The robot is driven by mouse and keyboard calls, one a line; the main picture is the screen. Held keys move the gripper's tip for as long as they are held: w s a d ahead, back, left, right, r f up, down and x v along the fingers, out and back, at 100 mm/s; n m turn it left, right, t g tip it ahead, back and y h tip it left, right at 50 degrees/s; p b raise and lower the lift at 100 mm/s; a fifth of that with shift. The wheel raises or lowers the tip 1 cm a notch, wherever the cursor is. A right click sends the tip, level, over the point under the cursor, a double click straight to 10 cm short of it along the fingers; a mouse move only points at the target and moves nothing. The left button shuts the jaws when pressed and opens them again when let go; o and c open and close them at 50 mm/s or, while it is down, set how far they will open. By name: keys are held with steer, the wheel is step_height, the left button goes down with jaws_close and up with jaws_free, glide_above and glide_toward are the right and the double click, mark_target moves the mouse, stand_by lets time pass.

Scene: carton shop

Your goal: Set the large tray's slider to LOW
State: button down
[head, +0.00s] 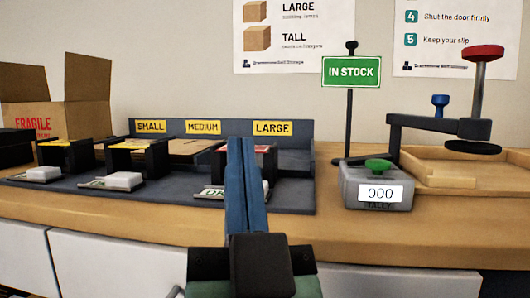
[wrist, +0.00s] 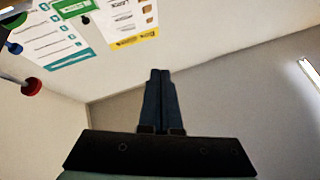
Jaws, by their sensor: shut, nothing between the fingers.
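The large tray (head: 262,153) stands under the yellow LARGE label (head: 272,128) on the dark grey rack, at the right end of the row. My gripper (head: 241,142) is shut and empty, and its blue fingers rise in front of this tray and cover part of it. A white slider block shows partly at the tray's front, beside my fingers. A light plate (head: 212,192) with letters lies left of my fingers; its full wording is hidden. In the wrist view, my shut fingers (wrist: 160,75) point up toward bare wall, and no tray shows there.
The small tray (head: 66,154) and medium tray (head: 137,158) stand left, each with a white block in front. A tally counter (head: 377,188), an IN STOCK sign (head: 350,73) and a press with a red knob (head: 482,53) stand right. An open carton (head: 86,95) stands far left.

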steer(key=w+m+g+p, duration=0.1)
steer(key=p, duration=0.3)
steer(key=w+m+g+y+p, duration=0.1)
steer(key=w+p, duration=0.1)
steer(key=p, duration=0.2)
steer(key=w+d+m+g+p, duration=0.1)
steer(key=m+p, duration=0.1)
steer(key=p, duration=0.2)
steer(key=shift+w+f, duration=0.25)
steer(key=m+p, duration=0.1)
steer(key=p, duration=0.2)
steer(key=d+f+m+g+p, duration=0.1)
steer(key=m+p, duration=0.1)
steer(key=p, duration=0.1)
steer(key=shift+w+d, duration=0.1)
steer(key=m+p, duration=0.1)
steer(key=p, duration=0.1)
steer(key=d+m+g+p, duration=0.1)
steer(key=p, duration=0.1)
steer(key=shift+s+f, duration=0.2)
steer(key=shift+f, duration=0.2)
steer(key=shift+s+d+f+m+g+h+p, duration=0.55)
steer(key=shift+s+d+m+p, duration=0.6)
steer(key=shift+p, duration=0.95)
steer(key=shift+s+d+f+m+g+h+p, duration=0.35)
steer(key=shift+s+d+f+m+p, duration=0.4)
steer(key=shift+m+p, duration=1.1)
steer(key=shift+s+d+f+m+g+h+p, duration=0.5)
steer(key=shift+s+d+m+p, duration=0.45)
steer(key=shift+p, duration=1.35)
